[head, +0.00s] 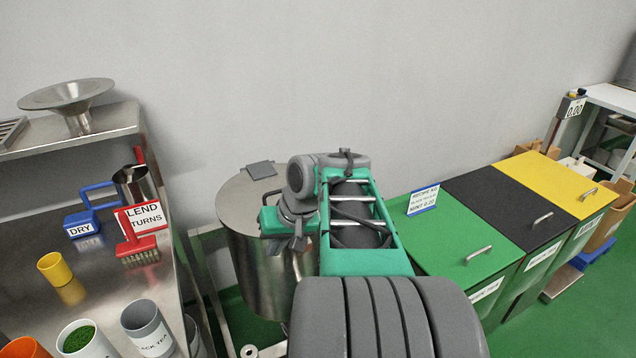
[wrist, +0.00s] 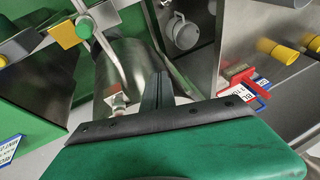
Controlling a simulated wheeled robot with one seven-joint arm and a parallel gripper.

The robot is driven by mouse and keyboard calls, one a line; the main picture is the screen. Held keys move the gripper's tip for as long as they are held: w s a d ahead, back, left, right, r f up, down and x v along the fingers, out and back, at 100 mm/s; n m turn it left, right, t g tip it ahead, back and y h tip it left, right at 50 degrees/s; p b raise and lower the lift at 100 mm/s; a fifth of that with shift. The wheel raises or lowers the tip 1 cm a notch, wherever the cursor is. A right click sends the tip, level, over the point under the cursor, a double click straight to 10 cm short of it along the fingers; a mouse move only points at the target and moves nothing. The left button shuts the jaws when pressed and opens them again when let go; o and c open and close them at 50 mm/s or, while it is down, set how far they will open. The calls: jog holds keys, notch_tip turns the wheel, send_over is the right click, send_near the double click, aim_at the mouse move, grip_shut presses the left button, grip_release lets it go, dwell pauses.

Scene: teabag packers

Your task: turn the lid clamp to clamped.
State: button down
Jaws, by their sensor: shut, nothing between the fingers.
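The steel drum (head: 255,262) stands at the centre of the head view, its round lid (head: 236,200) on top and partly hidden by my arm. My gripper (head: 298,244) is at the drum's near right rim, pointing down. In the wrist view my gripper (wrist: 157,92) has its dark fingers together and empty, beside the drum's shiny wall (wrist: 130,62). A small metal fitting (wrist: 118,100) with a reddish part, possibly the lid clamp, is just left of the fingers, apart from them in the picture. I cannot tell its setting. The clamp is not distinguishable in the head view.
A steel bench (head: 105,270) with cups, brushes and a jug is left of the drum. Green (head: 450,235), black (head: 505,205) and yellow (head: 550,180) lidded bins stand on the right. A dark grey plate (head: 260,170) shows at the lid's back edge.

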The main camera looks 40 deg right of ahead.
jog(key=s+d+r+m+t+p, duration=0.1)
jog(key=s+d+r+m, duration=0.2)
jog(key=d, duration=0.6)
jog(key=s+d+r+t+p, duration=0.1)
jog(key=s+d+r+t, duration=0.15)
jog(key=d+r, duration=0.45)
jog(key=p+x, duration=0.1)
jog(key=x, duration=1.1)
jog(key=shift+w+f+g+h, duration=0.2)
jog(key=shift+f+g+h, duration=0.1)
jog(key=shift+g+h, duration=0.15)
jog(key=shift+w+p, duration=0.1)
jog(key=shift+p, duration=0.25)
